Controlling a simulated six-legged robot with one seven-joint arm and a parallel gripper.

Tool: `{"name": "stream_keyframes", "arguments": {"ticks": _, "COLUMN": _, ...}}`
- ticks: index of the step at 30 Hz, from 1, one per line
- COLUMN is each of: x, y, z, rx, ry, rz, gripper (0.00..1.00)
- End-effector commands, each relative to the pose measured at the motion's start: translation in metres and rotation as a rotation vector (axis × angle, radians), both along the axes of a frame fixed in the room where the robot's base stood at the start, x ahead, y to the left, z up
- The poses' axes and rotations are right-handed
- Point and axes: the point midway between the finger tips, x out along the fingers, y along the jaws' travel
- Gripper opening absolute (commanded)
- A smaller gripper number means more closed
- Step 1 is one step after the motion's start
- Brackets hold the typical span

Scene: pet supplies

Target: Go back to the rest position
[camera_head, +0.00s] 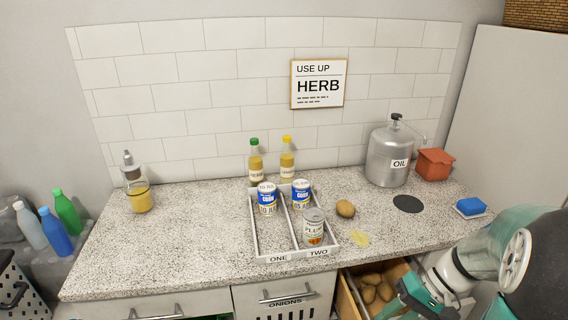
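My arm reaches in from the lower right. My gripper (405,299) is low at the bottom edge, beside and partly in front of an open wooden drawer (347,299) that holds several potatoes (376,289). Its fingertips are not clear, so I cannot tell whether it is open or shut. I see nothing clearly held in it. On the counter, a white divided tray (251,232) is labelled ONE and TWO. A blue can (267,200) stands in ONE. Another blue can (301,195) and a plum can (314,229) stand in TWO.
A potato (345,208) and a yellow patch (360,239) are right of the tray. An oil canister (388,160), orange container (434,164), dark disc (408,204) and blue sponge (471,206) are farther right. Two bottles stand behind the tray. The left counter is mostly clear.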

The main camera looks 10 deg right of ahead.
Motion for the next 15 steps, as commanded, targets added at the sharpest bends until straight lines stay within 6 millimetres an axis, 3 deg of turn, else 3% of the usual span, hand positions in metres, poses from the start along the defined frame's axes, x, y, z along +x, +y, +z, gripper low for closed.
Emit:
{"name": "stream_keyframes", "arguments": {"ticks": 3, "x": 0.001, "y": 0.025, "z": 0.022, "rx": -0.153, "ry": -0.012, "rz": 0.061, "gripper": 0.32}}
{"name": "stream_keyframes", "arguments": {"ticks": 15, "x": -0.007, "y": 0.091, "z": 0.088, "rx": -0.577, "ry": -0.231, "rz": 0.127, "gripper": 0.32}}
